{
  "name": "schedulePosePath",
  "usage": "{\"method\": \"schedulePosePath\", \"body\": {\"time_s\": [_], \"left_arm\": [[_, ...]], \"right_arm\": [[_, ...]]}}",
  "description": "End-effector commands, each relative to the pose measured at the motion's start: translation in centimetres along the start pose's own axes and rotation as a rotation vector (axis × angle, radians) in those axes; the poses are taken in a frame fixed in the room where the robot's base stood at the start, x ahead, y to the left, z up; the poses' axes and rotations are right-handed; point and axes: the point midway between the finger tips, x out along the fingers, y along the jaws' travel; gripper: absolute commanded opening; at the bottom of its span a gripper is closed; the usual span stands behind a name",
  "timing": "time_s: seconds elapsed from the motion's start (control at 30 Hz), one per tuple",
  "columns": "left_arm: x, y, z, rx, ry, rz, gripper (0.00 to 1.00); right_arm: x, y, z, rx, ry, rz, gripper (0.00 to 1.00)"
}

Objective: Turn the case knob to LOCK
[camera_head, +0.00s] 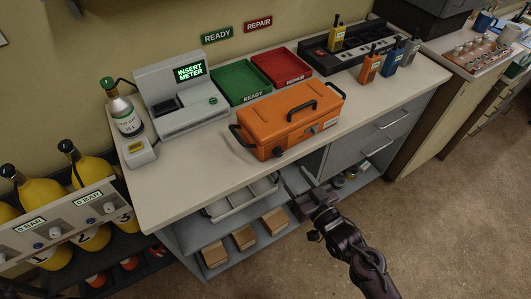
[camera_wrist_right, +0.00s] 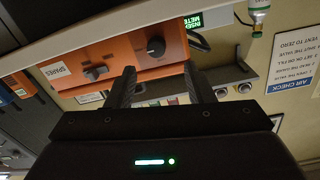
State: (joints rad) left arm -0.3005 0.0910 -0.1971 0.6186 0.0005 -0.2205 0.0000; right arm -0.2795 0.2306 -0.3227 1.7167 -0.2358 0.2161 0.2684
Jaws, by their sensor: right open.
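The orange case (camera_head: 292,118) sits closed on the counter, a black handle on its lid. Its front carries a dark round knob (camera_head: 277,152) near the left end and a grey fitting (camera_head: 315,128) further right. In the right wrist view, the case (camera_wrist_right: 125,50) shows its dark knob (camera_wrist_right: 156,47) just beyond the fingertips, and the grey fitting (camera_wrist_right: 95,73) beside a SPARES label. The knob's setting is too small to read. My right gripper (camera_head: 297,188) is open and empty in front of the counter, apart from the knob. My left gripper is out of view.
A green READY tray (camera_head: 240,97) and a red REPAIR tray (camera_head: 301,80) lie behind the case. A meter tester (camera_head: 184,112) stands left, radios and a charger (camera_head: 335,57) right. Below the counter are a shelf with boxes (camera_head: 243,237) and drawers (camera_head: 382,124).

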Motion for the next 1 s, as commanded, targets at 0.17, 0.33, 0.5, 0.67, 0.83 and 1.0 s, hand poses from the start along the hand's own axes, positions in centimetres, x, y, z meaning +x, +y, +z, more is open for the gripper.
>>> {"method": "schedulePosePath", "body": {"time_s": [0.17,0.33,0.5,0.67,0.83,1.0], "left_arm": [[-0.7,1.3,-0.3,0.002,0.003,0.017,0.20],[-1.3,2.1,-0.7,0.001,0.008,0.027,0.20],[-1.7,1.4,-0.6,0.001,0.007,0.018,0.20],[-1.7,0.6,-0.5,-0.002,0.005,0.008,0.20],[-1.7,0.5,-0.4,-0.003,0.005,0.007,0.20],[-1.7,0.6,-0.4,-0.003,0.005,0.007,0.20]], "right_arm": [[2.2,-0.1,-0.4,0.002,0.005,-0.002,0.48],[5.1,-0.1,-0.4,0.000,0.004,-0.002,0.48],[7.0,0.0,-0.1,0.001,0.002,-0.001,0.48],[7.6,0.0,-0.1,0.001,0.001,-0.001,0.48],[7.6,0.0,0.0,0.000,0.001,-0.001,0.48],[7.6,0.0,0.0,0.000,0.001,0.000,0.31]]}}
